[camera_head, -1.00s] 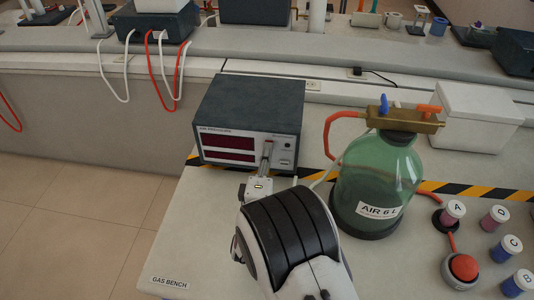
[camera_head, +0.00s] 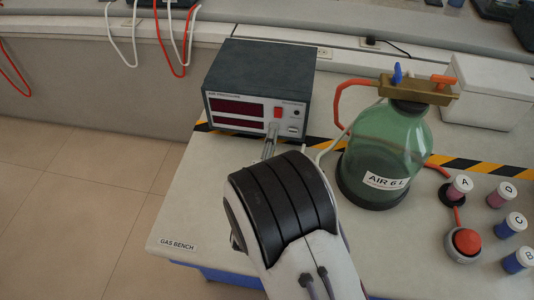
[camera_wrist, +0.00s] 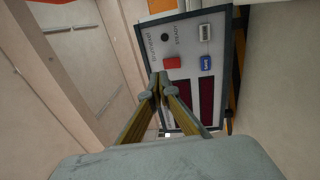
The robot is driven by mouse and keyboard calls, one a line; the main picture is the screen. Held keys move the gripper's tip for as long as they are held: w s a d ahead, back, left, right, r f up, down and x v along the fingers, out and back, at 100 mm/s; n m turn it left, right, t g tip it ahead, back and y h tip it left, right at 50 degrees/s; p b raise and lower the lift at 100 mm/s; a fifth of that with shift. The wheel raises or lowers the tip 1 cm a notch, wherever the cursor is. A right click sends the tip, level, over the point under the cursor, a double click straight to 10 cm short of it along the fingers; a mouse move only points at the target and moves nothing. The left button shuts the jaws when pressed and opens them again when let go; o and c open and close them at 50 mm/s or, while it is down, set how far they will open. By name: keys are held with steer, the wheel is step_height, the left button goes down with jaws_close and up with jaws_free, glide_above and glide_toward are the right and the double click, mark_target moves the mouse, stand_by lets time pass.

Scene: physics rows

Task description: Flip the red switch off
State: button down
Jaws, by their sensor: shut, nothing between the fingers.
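The air pressure meter (camera_head: 258,80) is a dark box with a pale front panel and two dark red displays. Its red switch (camera_head: 278,112) sits on the panel to the right of the displays. In the wrist view the red switch (camera_wrist: 172,62) shows just beyond the fingertips. My gripper (camera_head: 275,124) is shut and empty, with its tips just below the switch in the head view. The shut tips also show in the wrist view (camera_wrist: 158,76). I cannot tell whether they touch the panel or which way the switch is set.
A green bottle labelled AIR 6 L (camera_head: 385,155) with a brass valve block (camera_head: 418,88) stands right of the meter. A red button (camera_head: 466,241) and several lettered pots are at the right. A white box (camera_head: 487,90) stands behind. The bench's front left is clear.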

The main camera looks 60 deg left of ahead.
steer(key=r+v, duration=0.1)
steer(key=v, duration=0.7)
steer(key=shift+r, duration=0.5)
